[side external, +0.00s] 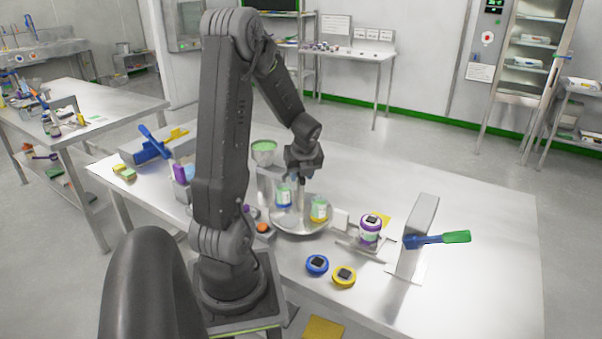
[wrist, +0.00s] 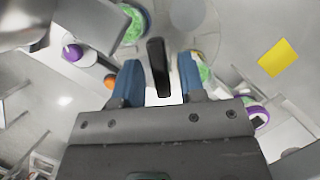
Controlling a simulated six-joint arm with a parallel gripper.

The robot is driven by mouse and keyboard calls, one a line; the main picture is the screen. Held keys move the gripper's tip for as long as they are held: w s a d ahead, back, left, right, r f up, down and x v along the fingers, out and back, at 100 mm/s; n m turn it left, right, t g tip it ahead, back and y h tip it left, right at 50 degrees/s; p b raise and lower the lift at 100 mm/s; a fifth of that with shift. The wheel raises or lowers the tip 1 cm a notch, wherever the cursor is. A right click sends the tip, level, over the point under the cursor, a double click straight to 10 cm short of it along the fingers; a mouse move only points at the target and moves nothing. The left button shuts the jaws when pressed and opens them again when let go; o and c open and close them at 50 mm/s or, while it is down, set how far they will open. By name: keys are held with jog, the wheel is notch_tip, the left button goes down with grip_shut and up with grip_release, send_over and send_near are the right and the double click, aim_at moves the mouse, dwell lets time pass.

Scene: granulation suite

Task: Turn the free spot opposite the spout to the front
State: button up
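A round metal turntable (side external: 300,228) stands on the bench and also shows in the wrist view (wrist: 208,42). It carries a jar with a blue band (side external: 283,196) and a jar with a yellow band (side external: 319,209). In the wrist view, green-filled jars (wrist: 133,24) show on both sides of my fingers. A pale round patch (wrist: 187,14) on the turntable looks bare. A dark upright post (wrist: 157,67) stands between my blue fingertips, with gaps on both sides. My gripper (wrist: 160,82) is open above the turntable's middle. A funnel with green contents (side external: 264,152) stands behind; its spout is hidden.
A purple-banded jar (side external: 370,229) stands on a small stand to the right. A blue lid (side external: 317,264) and a yellow lid (side external: 344,276) lie at the front edge. A metal post with a blue-green handle (side external: 440,239) stands farther right. The bench's far right is clear.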

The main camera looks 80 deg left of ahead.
jog(key=shift+o, duration=0.3)
jog(key=shift+r, duration=0.15)
jog(key=v, duration=1.3)
jog(key=shift+r, duration=0.25)
jog(key=shift+d, duration=0.1)
